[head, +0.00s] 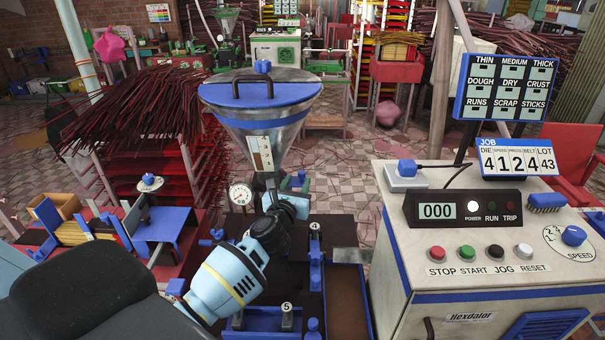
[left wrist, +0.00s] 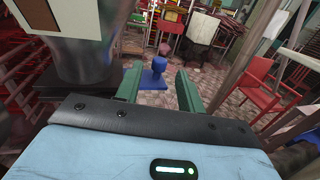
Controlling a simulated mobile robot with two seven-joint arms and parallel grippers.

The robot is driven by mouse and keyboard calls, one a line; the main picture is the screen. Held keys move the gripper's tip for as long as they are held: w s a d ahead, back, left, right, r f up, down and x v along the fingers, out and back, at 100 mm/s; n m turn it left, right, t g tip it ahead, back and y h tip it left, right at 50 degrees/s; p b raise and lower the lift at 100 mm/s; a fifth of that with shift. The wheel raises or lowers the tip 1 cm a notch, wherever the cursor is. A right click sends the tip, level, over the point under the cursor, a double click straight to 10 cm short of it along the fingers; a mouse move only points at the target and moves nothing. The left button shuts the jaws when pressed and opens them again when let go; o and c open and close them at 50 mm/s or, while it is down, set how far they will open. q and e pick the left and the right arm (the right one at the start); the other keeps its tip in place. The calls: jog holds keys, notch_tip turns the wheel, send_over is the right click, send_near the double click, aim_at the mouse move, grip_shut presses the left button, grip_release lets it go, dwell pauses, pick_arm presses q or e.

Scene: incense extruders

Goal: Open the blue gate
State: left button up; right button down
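A blue part with a rounded knob, seemingly the blue gate (left wrist: 153,80), shows between and just beyond my left fingers in the left wrist view. In the head view, a small blue piece (head: 298,182) shows beside the neck under the steel hopper (head: 262,128), partly hidden by my wrist. My left gripper (left wrist: 158,72) has its two green fingers apart, one on each side of the blue part. I cannot tell whether either finger touches it. My right gripper is in neither view.
A white control console (head: 480,235) with buttons stands close on the right. A pressure gauge (head: 240,194) is left of the hopper neck. A rack of dark red sticks (head: 130,110) stands at the left. Tiled floor lies open behind.

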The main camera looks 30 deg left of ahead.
aim_at(301, 176)
pick_arm(q)
jog(key=x, duration=0.3)
jog(key=shift+w+a+f, duration=0.1)
jog(key=shift+w+f, duration=0.05)
jog(key=shift+w, duration=0.2)
jog(key=shift+b+x, duration=0.4)
jog(key=shift+x, duration=0.4)
grip_shut()
